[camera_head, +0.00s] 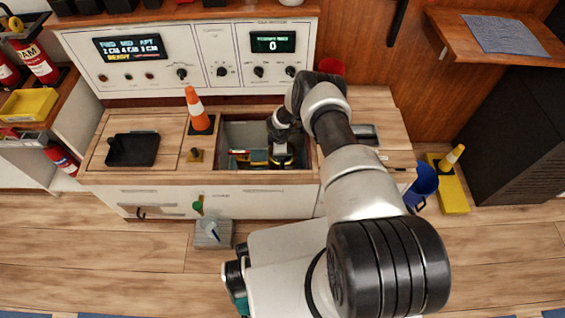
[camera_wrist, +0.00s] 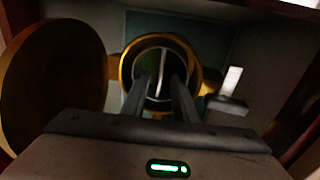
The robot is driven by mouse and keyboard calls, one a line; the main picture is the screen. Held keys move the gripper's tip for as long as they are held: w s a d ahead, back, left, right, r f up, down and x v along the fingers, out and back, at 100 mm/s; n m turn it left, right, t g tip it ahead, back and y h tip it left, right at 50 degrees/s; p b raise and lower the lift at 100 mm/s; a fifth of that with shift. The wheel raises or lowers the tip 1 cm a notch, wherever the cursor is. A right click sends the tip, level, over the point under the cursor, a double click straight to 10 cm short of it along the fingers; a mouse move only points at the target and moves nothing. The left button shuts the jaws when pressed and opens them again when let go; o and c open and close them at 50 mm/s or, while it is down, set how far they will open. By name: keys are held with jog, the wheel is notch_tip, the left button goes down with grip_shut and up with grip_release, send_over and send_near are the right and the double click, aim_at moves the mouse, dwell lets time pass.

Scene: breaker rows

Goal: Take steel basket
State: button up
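My gripper (camera_head: 282,157) reaches down into an open recessed compartment (camera_head: 230,135) in the wooden counter. In the wrist view, its two fingers (camera_wrist: 161,88) are apart, over a round vessel with a gold rim (camera_wrist: 128,62) and a dark inside. A thin pale upright strip, perhaps a handle, shows between the fingers, and neither finger clearly touches it. I cannot tell for sure whether this vessel is the steel basket. The arm and gripper hide part of the compartment in the head view.
A large brownish-gold disc (camera_wrist: 52,85) stands close left of the fingers. A small block with a white upright piece (camera_wrist: 230,88) is at right. Compartment walls are close around. On the counter are an orange cone (camera_head: 196,108) and a black tray (camera_head: 133,149).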

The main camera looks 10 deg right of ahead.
jog(key=shift+w+f, duration=0.1)
jog(key=shift+f, duration=0.4)
grip_shut()
jog(key=shift+r, duration=0.1)
dwell(1.0)
